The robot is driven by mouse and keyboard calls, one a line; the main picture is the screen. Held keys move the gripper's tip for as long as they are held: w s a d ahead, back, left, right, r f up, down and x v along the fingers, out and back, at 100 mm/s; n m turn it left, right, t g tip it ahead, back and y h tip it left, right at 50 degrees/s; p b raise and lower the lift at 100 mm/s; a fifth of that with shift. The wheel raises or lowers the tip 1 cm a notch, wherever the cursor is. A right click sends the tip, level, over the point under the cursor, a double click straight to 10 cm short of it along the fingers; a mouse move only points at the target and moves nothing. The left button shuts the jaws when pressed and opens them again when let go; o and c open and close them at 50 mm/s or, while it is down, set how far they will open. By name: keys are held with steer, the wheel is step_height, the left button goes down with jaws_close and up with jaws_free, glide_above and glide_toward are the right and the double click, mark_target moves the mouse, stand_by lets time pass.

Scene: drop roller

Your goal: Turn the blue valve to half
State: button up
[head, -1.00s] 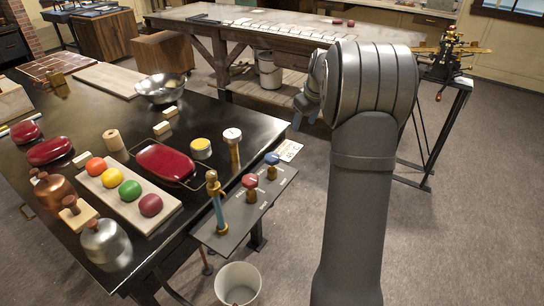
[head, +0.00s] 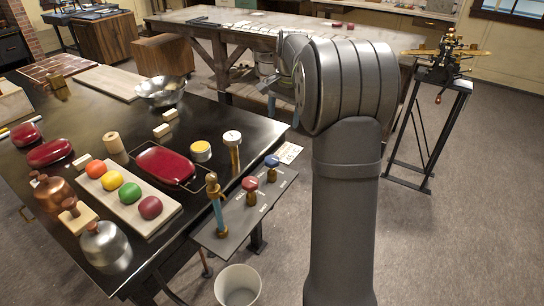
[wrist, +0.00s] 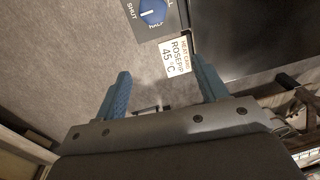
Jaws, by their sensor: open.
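The blue valve (head: 272,161) is a round knob on a brass stem at the far end of a grey panel. In the wrist view the blue valve (wrist: 153,12) shows at the top edge, partly cut off, with SHUT, HALF and a cropped label around it. In the head view my arm hides most of the gripper.
A heat card (head: 288,152) lies by the panel's far end. A white bucket (head: 238,286) is below. The black table (head: 225,125) is crowded.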

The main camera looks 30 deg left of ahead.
mark_target(272, 158)
steer(key=s+a+r+m+h, duration=0.1)
steer(key=s+a+r+m, duration=0.2)
steer(key=m, duration=0.6)
steer(key=f, duration=0.5)
steer(key=d+f, duration=0.1)
steer(key=f, duration=0.5)
steer(key=s+f, duration=0.1)
steer(key=f, duration=0.5)
steer(key=shift+d, duration=0.25)
steer(key=c, duration=1)
